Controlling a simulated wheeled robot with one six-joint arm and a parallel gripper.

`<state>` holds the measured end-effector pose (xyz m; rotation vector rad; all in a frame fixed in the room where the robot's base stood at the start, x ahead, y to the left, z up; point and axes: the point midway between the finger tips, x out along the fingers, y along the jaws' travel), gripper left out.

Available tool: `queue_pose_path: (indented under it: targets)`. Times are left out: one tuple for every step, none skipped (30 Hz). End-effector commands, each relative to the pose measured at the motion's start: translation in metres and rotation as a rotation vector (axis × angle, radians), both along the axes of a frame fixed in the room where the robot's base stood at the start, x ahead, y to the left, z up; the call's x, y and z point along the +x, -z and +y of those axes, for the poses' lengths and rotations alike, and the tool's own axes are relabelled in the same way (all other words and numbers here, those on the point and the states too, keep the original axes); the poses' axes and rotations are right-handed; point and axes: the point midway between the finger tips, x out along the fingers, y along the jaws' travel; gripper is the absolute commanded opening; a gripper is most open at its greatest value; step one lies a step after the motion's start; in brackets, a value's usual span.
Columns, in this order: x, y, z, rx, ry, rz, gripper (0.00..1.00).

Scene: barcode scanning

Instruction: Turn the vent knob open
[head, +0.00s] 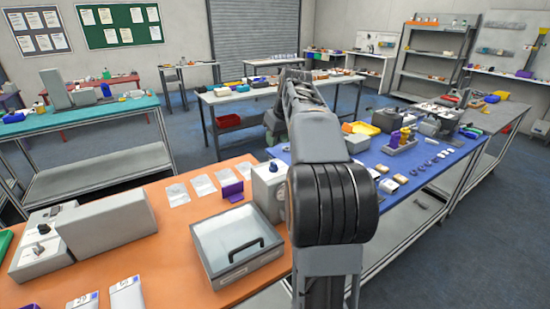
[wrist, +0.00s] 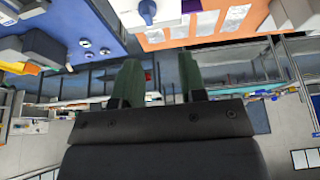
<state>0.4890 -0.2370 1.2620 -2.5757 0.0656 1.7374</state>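A pale box (head: 264,190) with a dark knob (head: 272,167) on top stands at the right edge of the orange table, beside the glass-lidded case (head: 240,245). A second dark knob (head: 43,229) sits on a grey unit at the far left. I cannot tell for sure which is the vent knob.
The orange table (head: 170,235) also bears a purple holder (head: 232,190), white sheets and a long grey box (head: 108,226). The blue table (head: 405,205) to the right carries bottles in a tray (head: 400,146) and small parts. Open floor lies between the benches.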

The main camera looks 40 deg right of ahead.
Motion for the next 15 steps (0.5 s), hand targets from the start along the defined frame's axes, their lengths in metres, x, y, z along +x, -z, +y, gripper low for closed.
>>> queue_pose_path:
  targets:
    - [0.002,-0.003,-0.01,-0.001,0.003,-0.003,0.38]
    - [0.002,-0.004,-0.014,-0.001,0.003,-0.004,0.38]
    - [0.003,-0.004,-0.018,-0.001,0.003,-0.005,0.38]
    - [0.004,-0.002,-0.02,-0.001,0.003,-0.005,0.38]
    - [0.005,0.0,-0.022,-0.002,0.002,-0.005,0.38]
    - [0.007,0.003,-0.023,-0.002,0.001,-0.006,0.38]
    - [0.008,0.007,-0.024,-0.002,0.001,-0.005,0.38]
    - [0.009,0.011,-0.024,-0.002,0.001,-0.005,0.38]
    - [0.012,0.017,-0.024,-0.002,0.001,-0.006,0.38]
    - [0.014,0.022,-0.024,-0.002,0.001,-0.004,0.38]
    - [0.016,0.027,-0.024,-0.002,0.002,-0.005,0.38]
    - [0.019,0.035,-0.024,-0.002,0.002,-0.004,0.38]
    - [0.021,0.041,-0.024,-0.002,0.002,-0.004,0.38]
    - [0.024,0.046,-0.024,-0.002,0.002,-0.004,0.38]
    - [0.027,0.053,-0.024,-0.002,0.002,-0.004,0.38]
